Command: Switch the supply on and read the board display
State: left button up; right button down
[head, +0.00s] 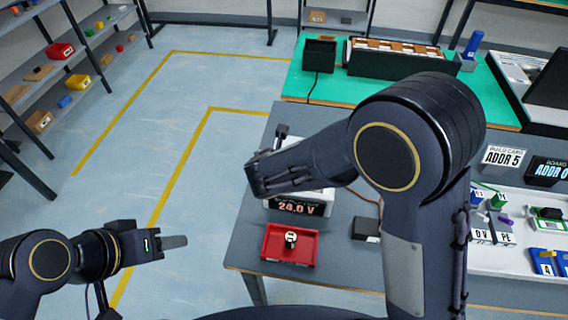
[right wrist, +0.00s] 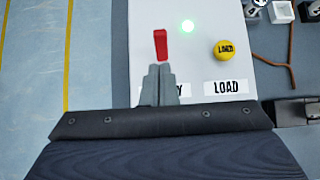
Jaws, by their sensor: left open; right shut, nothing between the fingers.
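The supply (head: 270,203) is a white box on the grey table, and its front display (head: 298,207) reads 24.0 V. The board display (head: 547,171) reads ADDR 0, beside a build card (head: 505,157) reading ADDR 5. My left gripper (head: 174,242) is open and empty over the floor.
A red tray (head: 268,254) holding a small black-and-white part stands before the supply. A dark box (head: 366,229) and a cable lie to its right. A board panel (head: 504,264) is at right. A green bench (head: 330,87) stands behind; shelves are at left.

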jog(key=w+r+v, duration=0.1)
jog(key=v, duration=0.9)
jog(key=shift+d+r, duration=0.2)
jog(key=shift+r, duration=0.4)
jog(key=shift+w, duration=0.1)
jog(key=s+d+m+g+y, duration=0.1)
jog(key=s+d+m, duration=0.2)
jog(key=d+m, duration=0.3)
jog(key=s+d+r+m+g, duration=0.1)
jog(key=s+d+m+g, duration=0.15)
jog(key=d+m, duration=0.35)
jog(key=s+d+m+g+y, duration=0.1)
jog(key=s+d+m, duration=0.2)
jog(key=d+m, duration=0.3)
jog(key=s+d+r+m+t+y, duration=0.1)
jog(key=s+d+m+y, duration=0.2)
jog(key=s+m, duration=0.9)
jog(key=m, duration=0.5)
jog(key=shift+s+d+m+t+y, duration=0.15)
jog(key=shift+s+m+t+y, duration=0.05)
jog(key=shift+m+t+y, duration=0.15)
